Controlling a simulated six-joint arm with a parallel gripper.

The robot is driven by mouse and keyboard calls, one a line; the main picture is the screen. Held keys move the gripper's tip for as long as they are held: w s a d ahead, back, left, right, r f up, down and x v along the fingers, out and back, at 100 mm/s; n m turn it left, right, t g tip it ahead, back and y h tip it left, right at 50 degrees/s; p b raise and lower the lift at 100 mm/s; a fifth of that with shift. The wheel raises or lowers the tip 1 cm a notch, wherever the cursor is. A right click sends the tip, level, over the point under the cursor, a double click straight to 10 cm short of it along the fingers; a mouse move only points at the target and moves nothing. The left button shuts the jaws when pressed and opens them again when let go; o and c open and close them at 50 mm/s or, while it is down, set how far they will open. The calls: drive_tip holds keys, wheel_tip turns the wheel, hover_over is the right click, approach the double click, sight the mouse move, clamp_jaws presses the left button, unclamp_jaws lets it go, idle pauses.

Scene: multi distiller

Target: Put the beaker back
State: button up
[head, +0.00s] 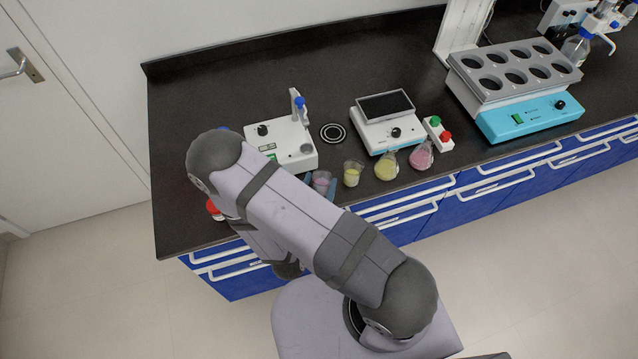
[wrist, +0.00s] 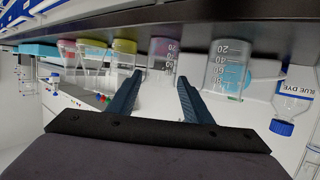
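In the head view, a small beaker with pinkish contents (head: 321,183) stands near the bench's front edge, partly hidden by my gripper (head: 319,186). In the wrist view, the picture is upside down. This beaker (wrist: 163,52) shows between the two blue fingers of my gripper (wrist: 160,77), with gaps visible on both sides. My gripper is open. A larger clear graduated beaker (wrist: 228,66) stands to the right in the wrist view; my arm hides it in the head view. A beaker with yellow contents (head: 353,173) stands right of the pinkish one in the head view.
A yellow flask (head: 386,168) and a pink flask (head: 421,157) continue the row. Behind are a white stirrer device (head: 290,145), a balance (head: 388,128) and a teal heating block (head: 530,117). A blue-capped dye bottle (wrist: 294,98) stands beside the clear beaker.

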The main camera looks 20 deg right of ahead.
sight(320, 182)
drive_tip(key=shift+r, duration=0.25)
drive_tip(key=shift+p+v, duration=0.65)
drive_tip(key=shift+v, duration=1.35)
